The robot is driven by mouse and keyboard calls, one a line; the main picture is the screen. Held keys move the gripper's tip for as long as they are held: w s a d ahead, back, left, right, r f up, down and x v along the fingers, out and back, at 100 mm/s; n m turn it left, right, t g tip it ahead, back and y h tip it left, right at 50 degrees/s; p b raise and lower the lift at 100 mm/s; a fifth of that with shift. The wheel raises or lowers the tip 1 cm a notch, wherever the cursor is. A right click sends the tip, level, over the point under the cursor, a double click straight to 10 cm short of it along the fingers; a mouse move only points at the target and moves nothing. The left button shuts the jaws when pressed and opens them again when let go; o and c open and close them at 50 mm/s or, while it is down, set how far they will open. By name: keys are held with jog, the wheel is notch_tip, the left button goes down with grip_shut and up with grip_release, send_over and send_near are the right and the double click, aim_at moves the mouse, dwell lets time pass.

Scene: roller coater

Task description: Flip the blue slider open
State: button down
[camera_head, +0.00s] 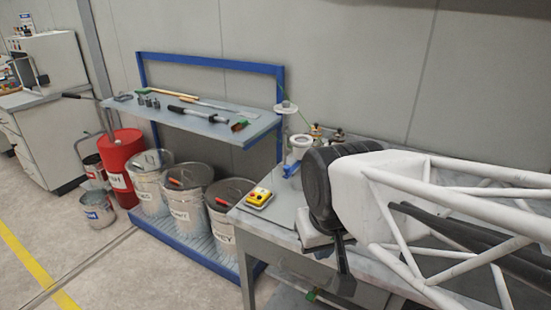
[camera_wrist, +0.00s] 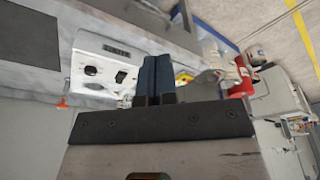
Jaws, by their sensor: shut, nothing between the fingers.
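In the wrist view my gripper (camera_wrist: 157,60) is shut, with its two dark fingers side by side and nothing between them. A white machine housing (camera_wrist: 98,66) with a small display and dark knobs lies to the left of the fingers, apart from them. In the head view my arm covers most of the machine on the bench. A small blue part (camera_head: 291,170) shows beside a white ring-shaped piece (camera_head: 301,143), left of my arm. I cannot tell whether it is the blue slider or what position it has.
A blue-framed shelf (camera_head: 205,121) holds tools, with lidded metal buckets (camera_head: 187,207) below. A red drum (camera_head: 122,165) stands left. Floor in front is clear.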

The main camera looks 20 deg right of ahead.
jog(key=w+d+r+y, duration=0.1)
jog(key=w+d+y, duration=0.1)
jog(key=w, duration=0.7)
jog(key=w+d+r+y, duration=0.1)
jog(key=w+d+r, duration=0.15)
jog(key=w, duration=0.65)
jog(key=w+d+f+n+t+y, duration=0.1)
jog(key=w+d+f+t+y, duration=0.1)
jog(key=w+d, duration=1.1)
jog(key=w+f, duration=0.1)
jog(key=w, duration=0.3)
jog(key=shift+d+y, duration=0.3)
jog(key=shift+d, duration=0.05)
jog(key=shift+w+a+f, duration=0.1)
jog(key=shift+f, duration=0.05)
send_near(294, 171)
notch_tip(294, 171, down, 3)
jog(key=w, duration=0.1)
jog(key=shift+w+a+f, duration=0.1)
jog(key=shift+w+a, duration=0.05)
jog(key=shift+a, duration=0.3)
jog(key=shift+w+a+f, duration=0.1)
jog(key=shift+w+a, duration=0.05)
jog(key=shift+a, duration=1.5)
